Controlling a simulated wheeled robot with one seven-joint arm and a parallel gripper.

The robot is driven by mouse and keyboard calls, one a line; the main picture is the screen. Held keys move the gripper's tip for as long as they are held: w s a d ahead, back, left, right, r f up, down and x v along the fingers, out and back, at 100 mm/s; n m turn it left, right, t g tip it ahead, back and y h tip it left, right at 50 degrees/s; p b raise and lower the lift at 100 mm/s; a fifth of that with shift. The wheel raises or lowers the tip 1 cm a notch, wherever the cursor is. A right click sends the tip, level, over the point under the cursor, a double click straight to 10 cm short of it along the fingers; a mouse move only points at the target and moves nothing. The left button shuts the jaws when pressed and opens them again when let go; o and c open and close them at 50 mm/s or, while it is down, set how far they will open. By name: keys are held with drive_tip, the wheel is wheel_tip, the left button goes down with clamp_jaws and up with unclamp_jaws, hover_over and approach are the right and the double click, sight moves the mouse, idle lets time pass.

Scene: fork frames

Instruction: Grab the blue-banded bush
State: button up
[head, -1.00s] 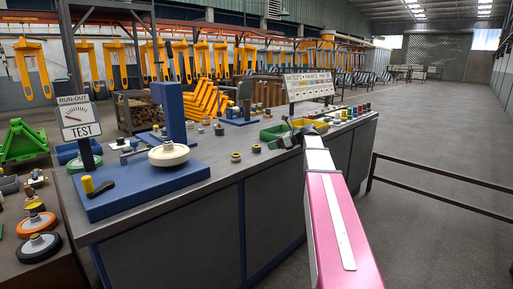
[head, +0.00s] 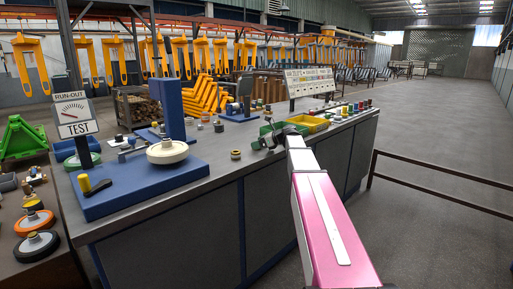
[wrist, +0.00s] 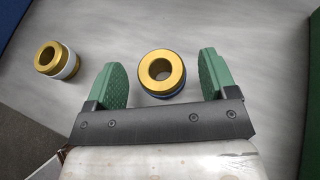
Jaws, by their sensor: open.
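The blue-banded bush (wrist: 162,72) is a brass ring with a dark hole and a blue band low on its side, standing on the grey bench top. In the wrist view it lies between the two green finger pads of my gripper (wrist: 163,78), with clear gaps on both sides. My gripper is open and empty, over the bench; it also shows in the head view (head: 266,141), where it appears to hide this bush. A second brass bush with a white band (wrist: 58,60) stands to the left, outside the fingers.
In the head view a small bush (head: 235,154) stands on the bench left of my gripper; its band is too small to read. A yellow bin (head: 313,123) is behind my gripper. A blue test stand (head: 142,186) with a cream wheel (head: 168,152) fills the bench's left.

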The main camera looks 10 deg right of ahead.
drive_tip(key=shift+w+a+f, duration=0.25)
drive_tip(key=shift+w+a, duration=0.1)
drive_tip(key=shift+a, duration=0.2)
drive_tip(key=c, duration=1.2)
drive_tip(key=shift+o, duration=0.2)
drive_tip(key=shift+r, duration=0.15)
